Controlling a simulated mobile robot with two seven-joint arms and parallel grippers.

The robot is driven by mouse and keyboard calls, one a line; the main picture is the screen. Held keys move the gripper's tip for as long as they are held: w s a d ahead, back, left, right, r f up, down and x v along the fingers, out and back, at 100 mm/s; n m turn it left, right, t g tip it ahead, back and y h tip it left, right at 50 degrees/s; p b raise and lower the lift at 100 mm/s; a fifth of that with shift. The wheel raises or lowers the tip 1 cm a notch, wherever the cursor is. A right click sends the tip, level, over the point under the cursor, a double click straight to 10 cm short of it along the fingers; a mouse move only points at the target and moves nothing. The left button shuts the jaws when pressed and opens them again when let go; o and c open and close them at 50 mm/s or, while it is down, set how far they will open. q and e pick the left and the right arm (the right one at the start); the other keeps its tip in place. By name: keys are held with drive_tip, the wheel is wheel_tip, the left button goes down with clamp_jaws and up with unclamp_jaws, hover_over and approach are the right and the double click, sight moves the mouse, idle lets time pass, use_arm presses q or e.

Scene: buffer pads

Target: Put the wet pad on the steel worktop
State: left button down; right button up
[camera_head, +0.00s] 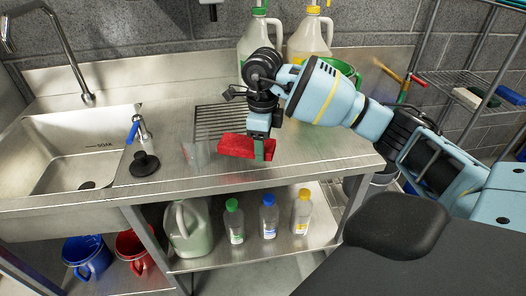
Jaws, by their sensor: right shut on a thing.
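A red pad (240,146) is in my right gripper (261,140), which is shut on its right end. The fingers point down from the arm reaching in from the right. The pad lies roughly level over the front middle of the steel worktop (320,150). I cannot tell if it touches the steel or hangs just above it. Whether the pad is wet does not show. My left gripper is not in view.
A sink (85,150) and a black plunger-like tool (144,163) are to the left. A drain grate (215,120) lies behind the pad. Large jugs (310,35) stand at the back. Bottles (268,216) and a jug stand on the lower shelf. The worktop's right part looks clear.

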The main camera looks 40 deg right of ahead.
drive_tip(key=shift+w+d+f, duration=0.15)
drive_tip(key=shift+w+f, duration=0.05)
drive_tip(key=shift+f, duration=1.55)
drive_tip(key=shift+f, duration=0.1)
drive_tip(key=o, duration=1)
wheel_tip(320, 180, up, 11)
drive_tip(key=shift+r+p, duration=0.15)
drive_tip(key=shift+p, duration=0.25)
drive_tip(key=shift+r, duration=0.45)
